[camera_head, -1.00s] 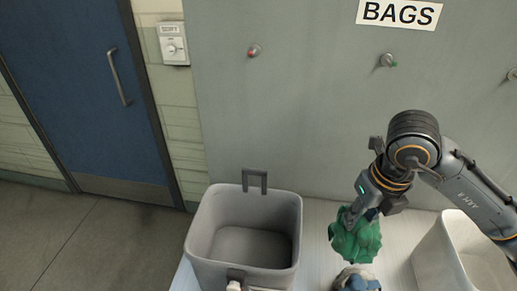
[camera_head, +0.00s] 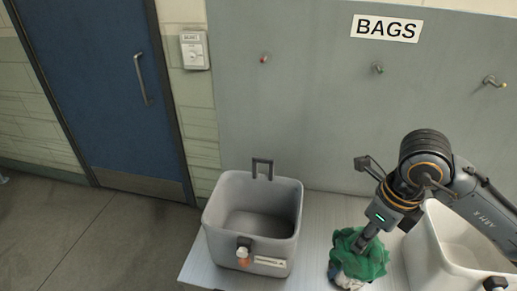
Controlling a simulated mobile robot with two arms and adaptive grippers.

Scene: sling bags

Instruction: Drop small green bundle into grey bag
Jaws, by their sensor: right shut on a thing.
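The small green bundle (camera_head: 373,262) is crumpled cloth, low and right of centre in the head view. My right gripper (camera_head: 361,246) comes down on it from the upper right and is shut on it; its fingertips are partly sunk in the folds. The grey bag (camera_head: 217,232) stands open-topped and upright to the left, with a dark handle loop at its back. The part of its floor I see is bare. The bundle is outside the bag, to its right. My left gripper is not in view.
A whitish-blue bundle (camera_head: 343,281) shows beneath the green one; I cannot tell whether they touch. A white open bin (camera_head: 418,259) stands at right. The pale table (camera_head: 312,235) is clear between bag and bundles. A grey panel with pegs rises behind.

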